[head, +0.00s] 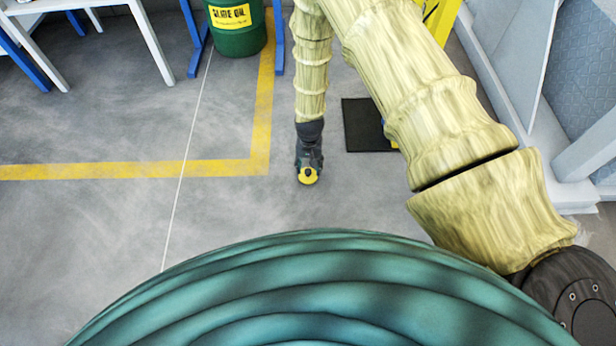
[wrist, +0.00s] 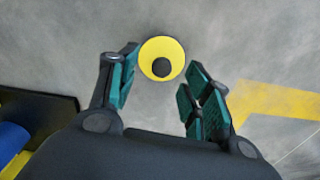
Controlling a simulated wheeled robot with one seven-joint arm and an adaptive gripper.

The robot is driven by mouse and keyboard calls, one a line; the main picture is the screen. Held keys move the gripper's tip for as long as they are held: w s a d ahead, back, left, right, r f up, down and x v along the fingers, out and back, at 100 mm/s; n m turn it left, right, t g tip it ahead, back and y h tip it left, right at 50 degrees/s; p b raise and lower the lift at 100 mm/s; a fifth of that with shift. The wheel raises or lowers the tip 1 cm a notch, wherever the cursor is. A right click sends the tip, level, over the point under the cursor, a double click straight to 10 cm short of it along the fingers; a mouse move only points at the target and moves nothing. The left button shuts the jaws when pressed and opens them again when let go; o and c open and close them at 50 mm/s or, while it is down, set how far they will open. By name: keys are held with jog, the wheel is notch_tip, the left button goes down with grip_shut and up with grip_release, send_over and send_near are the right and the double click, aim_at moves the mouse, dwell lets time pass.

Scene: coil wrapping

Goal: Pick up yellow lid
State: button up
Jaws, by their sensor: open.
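The yellow lid (wrist: 150,48) is a round yellow disc with a dark round knob or hole near its middle. In the wrist view it shows between and just beyond the two fingertips of my gripper (wrist: 160,90). My gripper is open, with one teal-padded finger on each side and nothing held. The gap between the lid and the fingers cannot be judged exactly. In the head view the yellow lid (head: 308,175) shows low down at the end of my gripper (head: 309,160), which reaches down toward the floor. My gripper partly hides what lies around it there.
A yellow floor line (head: 130,170) runs left of my gripper. A dark mat (head: 368,125) lies to its right. A green oil drum (head: 237,38) and blue-legged tables (head: 150,45) stand at the back left. A grey structure (head: 510,110) is at right. The floor at left is clear.

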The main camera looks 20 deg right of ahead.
aim_at(308, 171)
jog(key=shift+w+f+b, duration=0.2)
jog(key=shift+f+b, duration=0.7)
jog(key=shift+f, duration=0.4)
jog(key=shift+w+f+b, duration=0.15)
jog(key=shift+f+b, duration=0.7)
jog(key=shift+f, duration=0.4)
jog(key=shift+r, duration=0.1)
grip_shut()
